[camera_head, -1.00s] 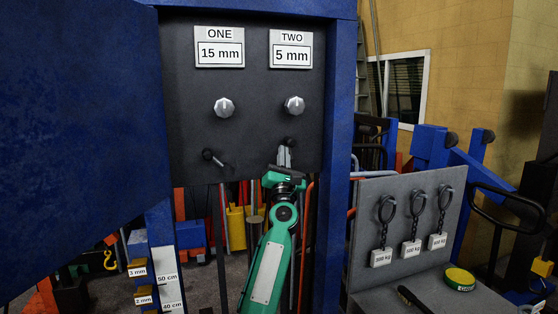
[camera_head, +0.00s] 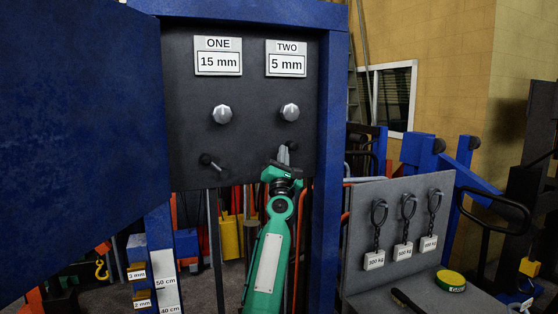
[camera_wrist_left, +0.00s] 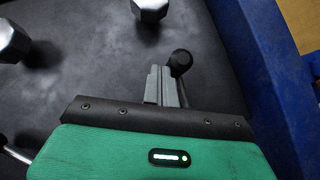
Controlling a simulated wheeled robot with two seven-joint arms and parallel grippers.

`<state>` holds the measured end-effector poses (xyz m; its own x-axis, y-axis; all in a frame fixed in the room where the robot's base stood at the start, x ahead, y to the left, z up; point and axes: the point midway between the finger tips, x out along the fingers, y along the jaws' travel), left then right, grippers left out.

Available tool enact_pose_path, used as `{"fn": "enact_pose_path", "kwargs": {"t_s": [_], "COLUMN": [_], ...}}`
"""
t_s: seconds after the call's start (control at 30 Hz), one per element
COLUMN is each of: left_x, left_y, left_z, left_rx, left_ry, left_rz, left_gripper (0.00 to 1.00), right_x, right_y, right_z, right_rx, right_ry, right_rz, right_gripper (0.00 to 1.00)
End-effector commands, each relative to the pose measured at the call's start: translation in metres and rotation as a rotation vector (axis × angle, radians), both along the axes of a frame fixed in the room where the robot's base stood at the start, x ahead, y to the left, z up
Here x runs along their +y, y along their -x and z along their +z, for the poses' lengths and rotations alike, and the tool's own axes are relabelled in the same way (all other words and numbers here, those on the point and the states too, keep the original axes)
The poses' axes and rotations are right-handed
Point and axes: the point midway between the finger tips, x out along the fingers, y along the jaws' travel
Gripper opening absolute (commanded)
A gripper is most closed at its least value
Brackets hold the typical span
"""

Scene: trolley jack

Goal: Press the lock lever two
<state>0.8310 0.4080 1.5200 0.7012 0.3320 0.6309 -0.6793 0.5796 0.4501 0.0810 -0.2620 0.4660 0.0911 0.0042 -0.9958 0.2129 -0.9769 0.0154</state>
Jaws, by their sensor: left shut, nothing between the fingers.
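The dark panel (camera_head: 255,75) carries a sign reading TWO, 5 mm (camera_head: 286,58) at its right. Below it are a silver knob (camera_head: 290,112) and lock lever two (camera_head: 293,146), whose black ball end also shows in the wrist view (camera_wrist_left: 180,62). My left gripper (camera_head: 284,154) is shut and empty in front of this lever. In the wrist view its grey fingers (camera_wrist_left: 161,84) lie just left of and below the ball, overlapping part of the lever. I cannot tell whether they touch. My right gripper is not in view.
Lever one (camera_head: 212,163) sits at the lower left of the panel, under its silver knob (camera_head: 222,114). A blue door (camera_head: 75,110) stands open at left, and a blue post (camera_head: 328,180) borders the panel at right. A grey stand (camera_head: 362,220) with hanging weights is farther right.

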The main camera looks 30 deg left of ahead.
Motion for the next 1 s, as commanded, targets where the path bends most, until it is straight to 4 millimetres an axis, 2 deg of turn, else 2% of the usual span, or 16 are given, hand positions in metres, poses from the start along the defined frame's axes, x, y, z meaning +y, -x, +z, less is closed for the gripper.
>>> {"fn": "enact_pose_path", "kwargs": {"t_s": [0.37, 0.7, 1.0], "left_x": [-0.014, -0.022, -0.024], "left_y": [-0.018, -0.028, -0.03], "left_z": [0.006, 0.01, 0.009], "left_rx": [-0.001, 0.002, 0.045], "left_ry": [0.001, -0.003, -0.037], "left_rz": [-0.002, 0.0, -0.001], "left_gripper": [0.0, 0.0, 0.0], "right_x": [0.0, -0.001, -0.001], "right_y": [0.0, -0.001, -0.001], "right_z": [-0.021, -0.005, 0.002], "right_rx": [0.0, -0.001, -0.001], "right_ry": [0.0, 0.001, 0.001], "right_rz": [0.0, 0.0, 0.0], "right_gripper": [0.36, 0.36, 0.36]}}
